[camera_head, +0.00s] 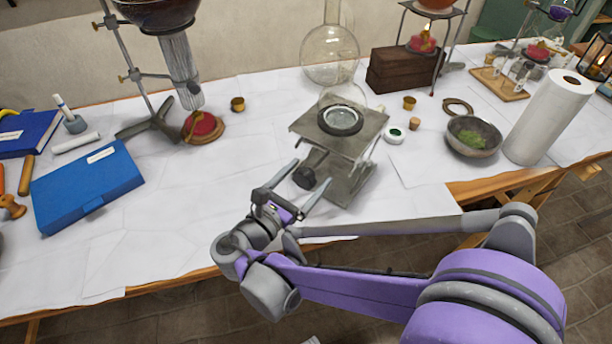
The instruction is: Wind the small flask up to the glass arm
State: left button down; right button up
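The small flask (342,119) is clear round glass and rests on the top plate of a grey metal lab jack (362,145). A dark knob (304,178) sticks out from the jack's left side. My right gripper (313,172) is open, with its two fingers pointing up and right toward the jack. The knob shows between the fingertips; I cannot tell whether they touch it. I cannot make out the glass arm with certainty. A ribbed glass tube (180,68) hangs from a stand at the left. My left gripper is not in view.
A large clear flask (330,52) stands behind the jack. A green-lidded jar (395,135), a cork (415,123) and a bowl (473,136) stand to its right. White paper lies clear between box and jack.

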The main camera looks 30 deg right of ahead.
jog(key=c, duration=1.3)
jog(key=shift+m, duration=0.4)
jog(key=m+p, duration=0.1)
jog(key=m, duration=0.3)
jog(key=shift+m+p, duration=0.3)
jog(key=shift+m, duration=0.1)
jog(key=m+p, duration=0.1)
jog(key=m, duration=0.2)
jog(key=shift+m, duration=0.3)
jog(key=m, duration=0.3)
jog(key=shift+w+r+m+p, duration=0.1)
jog(key=shift+m+p, duration=0.2)
jog(key=m+p, duration=0.1)
jog(key=m, duration=0.5)
jog(key=shift+a, duration=0.1)
jog(key=m+p, duration=0.1)
jog(key=m, duration=0.5)
jog(key=shift+m, duration=0.4)
